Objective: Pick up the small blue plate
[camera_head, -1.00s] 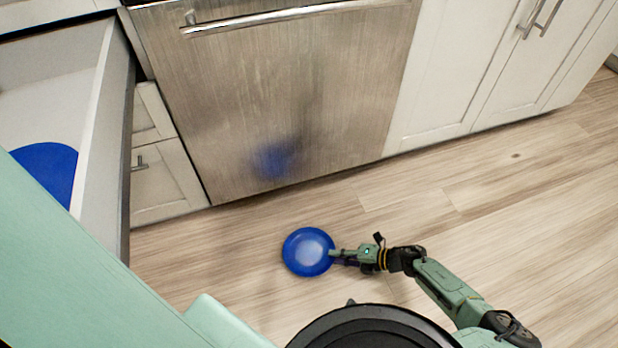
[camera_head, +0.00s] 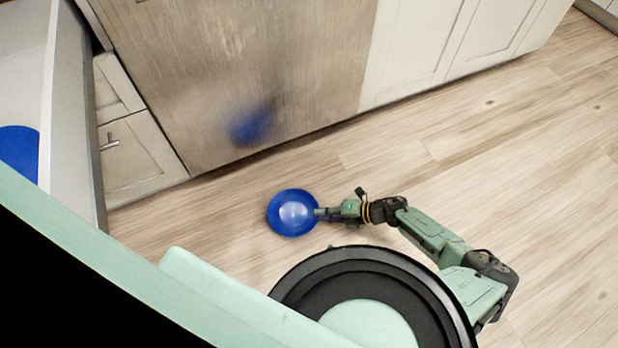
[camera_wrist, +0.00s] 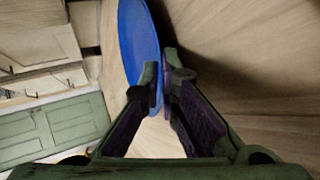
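The small blue plate (camera_head: 279,222) is round with a paler centre. It shows left of my gripper (camera_head: 319,211) in the head view, over the wood floor in front of the steel appliance door. In the wrist view the plate (camera_wrist: 138,40) is seen nearly edge-on, running up from between my fingertips (camera_wrist: 164,85). My gripper is closed on its right-hand rim, one finger on each side. The plate looks raised off the floor, but its exact height is hard to tell.
An open drawer (camera_head: 72,100) at the left holds another blue round object (camera_head: 18,152), cut off by the frame edge. A steel appliance door (camera_head: 230,60) and white cabinets (camera_head: 440,50) stand behind. The floor (camera_head: 540,150) at the right is clear.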

